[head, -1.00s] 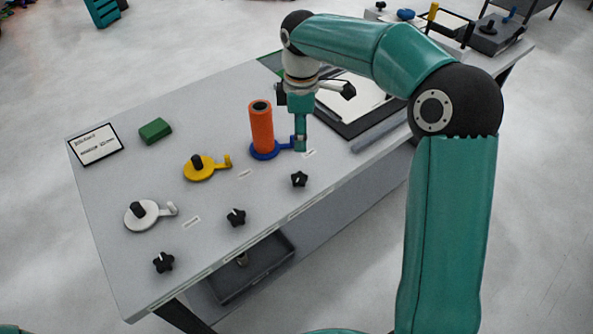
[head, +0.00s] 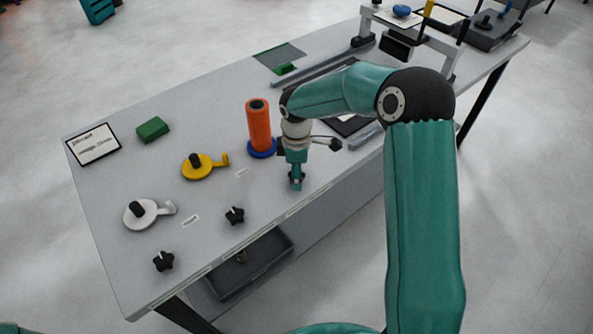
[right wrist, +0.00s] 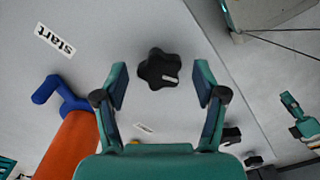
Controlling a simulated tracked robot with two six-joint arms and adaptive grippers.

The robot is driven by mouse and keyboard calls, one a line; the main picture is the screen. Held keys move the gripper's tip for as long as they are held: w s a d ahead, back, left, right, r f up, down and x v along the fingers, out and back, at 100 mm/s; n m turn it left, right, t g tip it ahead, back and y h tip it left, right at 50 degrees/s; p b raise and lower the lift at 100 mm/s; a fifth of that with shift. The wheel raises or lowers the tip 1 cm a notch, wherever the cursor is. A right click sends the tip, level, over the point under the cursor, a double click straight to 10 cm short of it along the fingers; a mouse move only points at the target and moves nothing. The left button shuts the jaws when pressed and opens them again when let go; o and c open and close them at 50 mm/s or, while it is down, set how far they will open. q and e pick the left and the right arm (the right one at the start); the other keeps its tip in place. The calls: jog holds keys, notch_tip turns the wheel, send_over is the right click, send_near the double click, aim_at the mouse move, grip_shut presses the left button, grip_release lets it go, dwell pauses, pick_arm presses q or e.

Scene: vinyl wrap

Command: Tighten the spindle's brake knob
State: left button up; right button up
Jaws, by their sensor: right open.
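A black star knob with a white mark (right wrist: 158,69) sits on the grey table in the right wrist view. It lies between the spread fingers of my right gripper (right wrist: 160,82), apart from both. In the head view this gripper (head: 297,182) points down over the knob and mostly hides it. The orange roll (head: 259,124) stands upright on the blue spindle base (head: 261,152), left of the gripper. The blue base's hooked arm (right wrist: 58,93) shows in the right wrist view.
Yellow (head: 198,168) and white (head: 140,215) spindle bases stand to the left, with black knobs (head: 235,215) (head: 164,261) in front. A green block (head: 152,129) and a sign (head: 94,145) lie at the far left.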

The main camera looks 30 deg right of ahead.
jog(key=c, duration=1.1)
jog(key=shift+c, duration=0.2)
